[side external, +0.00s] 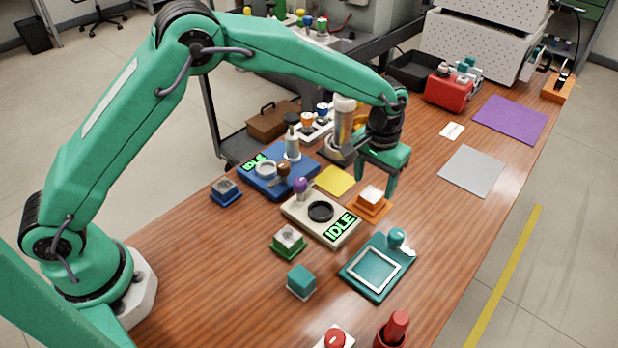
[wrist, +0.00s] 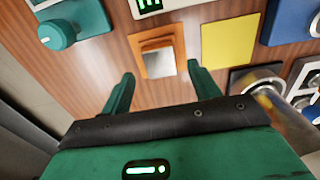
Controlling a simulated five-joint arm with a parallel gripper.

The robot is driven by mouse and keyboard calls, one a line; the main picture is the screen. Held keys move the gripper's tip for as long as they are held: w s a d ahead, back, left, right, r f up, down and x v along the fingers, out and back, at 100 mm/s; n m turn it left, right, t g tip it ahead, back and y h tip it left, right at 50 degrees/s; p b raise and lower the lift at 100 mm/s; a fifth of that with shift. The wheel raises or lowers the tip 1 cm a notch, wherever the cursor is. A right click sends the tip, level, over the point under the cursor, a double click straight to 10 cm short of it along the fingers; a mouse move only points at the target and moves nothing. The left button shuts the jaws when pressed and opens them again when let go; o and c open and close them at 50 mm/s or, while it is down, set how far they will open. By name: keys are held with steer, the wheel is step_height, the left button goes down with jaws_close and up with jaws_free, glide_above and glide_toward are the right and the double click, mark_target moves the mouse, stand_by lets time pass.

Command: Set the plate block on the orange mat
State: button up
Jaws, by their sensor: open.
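The orange mat (side external: 366,213) lies mid-table. A small block with a pale, flat top (side external: 371,194) rests on it; I take this to be the plate block. In the wrist view the block (wrist: 157,44) shows a grey, shiny top inside the orange mat's border (wrist: 180,55). My gripper (side external: 377,180) is open above and just behind the block, fingers pointing down. In the wrist view its two fingers (wrist: 160,70) are apart with nothing between them, and the block is just beyond their tips.
A cream IDLE device (side external: 318,222) and a yellow mat (side external: 335,181) are left of the orange mat. A teal tray device (side external: 370,275) is in front. Blue (side external: 226,194), green (side external: 289,245) and teal (side external: 301,283) blocks stand nearer. Grey (side external: 472,170) and purple (side external: 510,118) mats lie right.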

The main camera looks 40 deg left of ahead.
mark_target(370, 193)
step_height(370, 193, up, 9)
stand_by(0.4)
steer(key=shift+r, duration=0.15)
stand_by(0.4)
steer(key=s+a+r+t, duration=0.3)
steer(key=s+a+r, duration=0.85)
steer(key=a, duration=0.25)
steer(key=s+a+f+t, duration=0.1)
steer(key=s+a, duration=0.3)
steer(key=s, duration=0.4)
steer(key=s+a+t, duration=0.1)
steer(key=s+a, duration=0.3)
steer(key=s, duration=0.5)
steer(key=shift+s+a+f+t, duration=0.25)
steer(key=shift+s+f+t, duration=0.05)
steer(key=shift+f, duration=0.05)
